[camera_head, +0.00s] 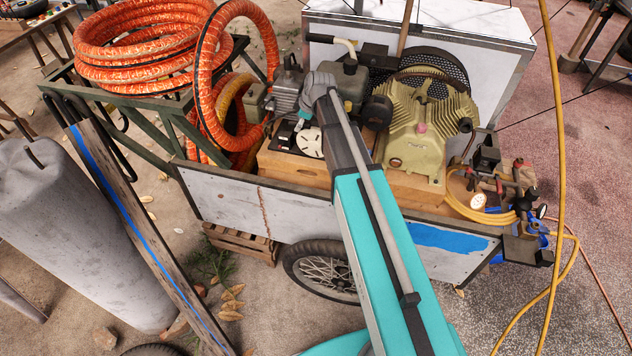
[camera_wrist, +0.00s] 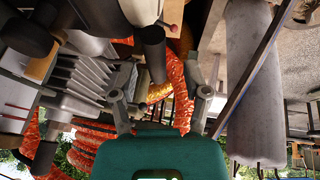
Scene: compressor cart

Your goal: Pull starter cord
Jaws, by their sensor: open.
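The compressor cart's engine (camera_head: 287,92), grey and finned, stands at the cart's middle left, partly behind my arm. Grey fins also show at left in the wrist view (camera_wrist: 78,78). A white round cover (camera_head: 311,142) sits just below my wrist; I cannot tell whether it is the starter. The starter cord and its handle cannot be made out for certain. My gripper (camera_wrist: 161,108) is open, its two fingers wide apart with nothing clearly held. A dark cylinder (camera_wrist: 154,52) shows beyond the gap between them. In the head view the fingers are mostly hidden near the engine.
Orange hose coils (camera_head: 140,48) lie on a green rack at left, and one loop rises beside the engine. The olive compressor (camera_head: 425,125) stands right of my arm. A grey tank (camera_head: 75,230) and blue-striped plank (camera_head: 150,230) are at left. A yellow hose (camera_head: 556,130) hangs at right.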

